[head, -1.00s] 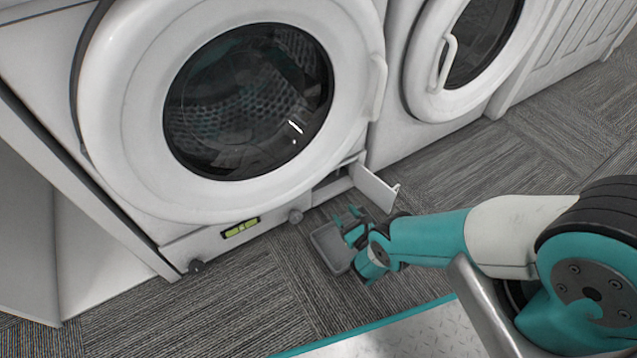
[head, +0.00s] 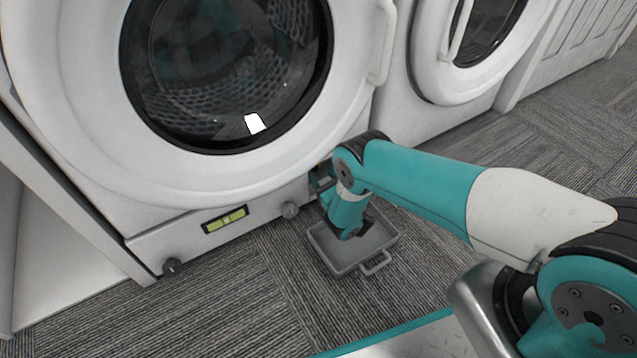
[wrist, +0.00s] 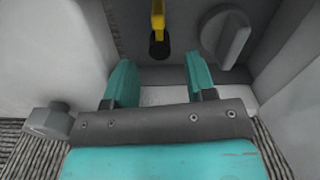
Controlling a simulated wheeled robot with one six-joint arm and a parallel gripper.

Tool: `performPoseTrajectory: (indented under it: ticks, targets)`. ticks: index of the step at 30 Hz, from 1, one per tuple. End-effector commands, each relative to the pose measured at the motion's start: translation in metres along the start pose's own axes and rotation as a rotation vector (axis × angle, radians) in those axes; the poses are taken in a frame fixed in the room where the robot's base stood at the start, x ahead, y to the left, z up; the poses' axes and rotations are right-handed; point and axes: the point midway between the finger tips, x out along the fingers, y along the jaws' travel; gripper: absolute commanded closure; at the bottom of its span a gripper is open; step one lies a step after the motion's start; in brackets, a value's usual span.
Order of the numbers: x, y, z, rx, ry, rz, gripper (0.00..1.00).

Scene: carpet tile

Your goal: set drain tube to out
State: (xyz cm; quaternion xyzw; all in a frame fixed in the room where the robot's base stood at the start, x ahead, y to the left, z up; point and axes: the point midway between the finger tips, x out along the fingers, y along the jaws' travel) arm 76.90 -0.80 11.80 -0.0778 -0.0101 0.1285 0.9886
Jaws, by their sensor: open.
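The drain tube, which I take to be the yellow piece (wrist: 158,18) at the top of the wrist view, ends at a dark round part (wrist: 158,45) inside the washer's recess. I cannot tell whether it is in or out. My gripper (wrist: 160,82) is open and empty, its two teal fingers either side of the tube's line and short of it. In the head view my gripper (head: 322,180) is at the lower right of the front washer (head: 90,130). My arm hides the recess and its flap there.
A pale knob (wrist: 228,35) sits right of the tube. A grey tray (head: 376,241) with a handle lies on the carpet below my gripper. A yellow-green level (head: 226,219) is on the washer's base, near a grey foot (head: 291,210).

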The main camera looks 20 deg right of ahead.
Motion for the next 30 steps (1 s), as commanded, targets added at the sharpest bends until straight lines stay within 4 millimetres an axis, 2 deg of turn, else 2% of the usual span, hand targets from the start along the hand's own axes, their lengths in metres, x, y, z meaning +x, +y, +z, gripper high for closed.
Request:
performPoseTrajectory:
  ticks: [1, 12, 27, 28, 30]
  targets:
    - [0.004, 0.002, -0.008, 0.000, -0.001, 0.000, 0.49]
    - [0.020, 0.001, -0.005, 0.001, -0.001, 0.000, 0.49]
    - [0.022, 0.000, 0.001, 0.000, 0.000, 0.000, 0.49]
    - [0.022, 0.000, 0.001, 0.000, 0.000, 0.000, 0.52]
    - [0.022, 0.000, 0.001, 0.001, 0.000, 0.000, 0.68]
